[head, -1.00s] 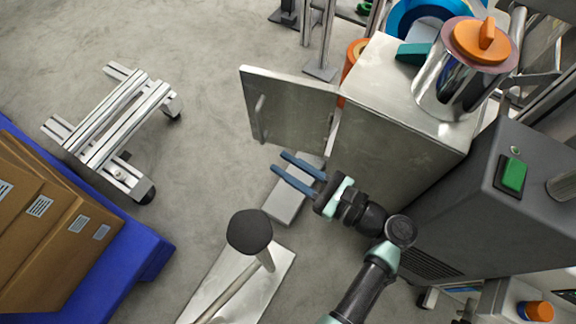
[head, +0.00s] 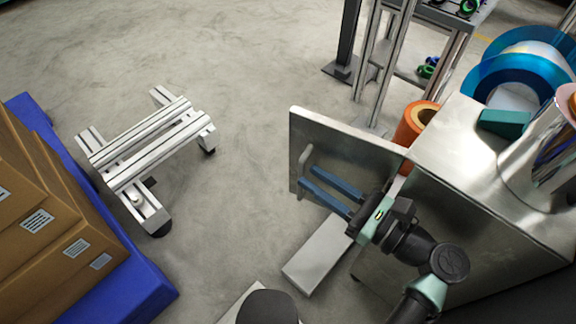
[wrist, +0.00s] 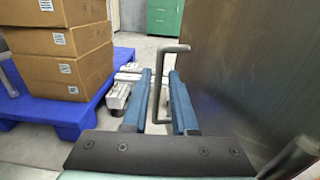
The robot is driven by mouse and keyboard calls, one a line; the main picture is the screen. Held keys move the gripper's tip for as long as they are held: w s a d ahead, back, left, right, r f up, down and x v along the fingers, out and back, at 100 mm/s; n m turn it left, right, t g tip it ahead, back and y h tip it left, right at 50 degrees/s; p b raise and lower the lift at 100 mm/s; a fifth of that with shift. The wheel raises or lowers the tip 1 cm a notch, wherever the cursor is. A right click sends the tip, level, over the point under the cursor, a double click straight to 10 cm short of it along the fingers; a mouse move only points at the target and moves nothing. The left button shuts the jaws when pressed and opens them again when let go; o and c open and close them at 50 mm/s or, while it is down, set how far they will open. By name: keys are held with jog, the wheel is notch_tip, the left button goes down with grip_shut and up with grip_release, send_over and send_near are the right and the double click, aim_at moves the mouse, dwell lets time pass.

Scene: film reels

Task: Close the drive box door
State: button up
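The drive box door (head: 345,140) is a flat metal panel standing open, swung out to the left of the metal drive box (head: 460,155). Its bar handle (head: 306,158) is on the face toward me, near the free edge. My gripper (head: 308,177) reaches along the door's face with its blue fingertips at the handle. In the wrist view, the door (wrist: 240,75) fills the right side. The handle (wrist: 157,85) appears upright in the gap between the two parted fingers (wrist: 160,74). I cannot tell whether either finger touches it.
A grey block (head: 318,255) lies on the floor below my gripper. A low aluminium frame on wheels (head: 150,150) stands left. Cardboard boxes (head: 40,215) sit on a blue pallet (head: 140,285). An orange roll (head: 410,125) stands behind the door. Open floor (head: 235,215) lies left of the door.

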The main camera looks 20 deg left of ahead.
aim_at(292, 166)
jog(key=b+x, duration=0.3)
jog(key=x, duration=0.3)
jog(key=shift+a, duration=0.4)
jog(key=shift+w, duration=0.1)
grip_shut()
dwell(0.9)
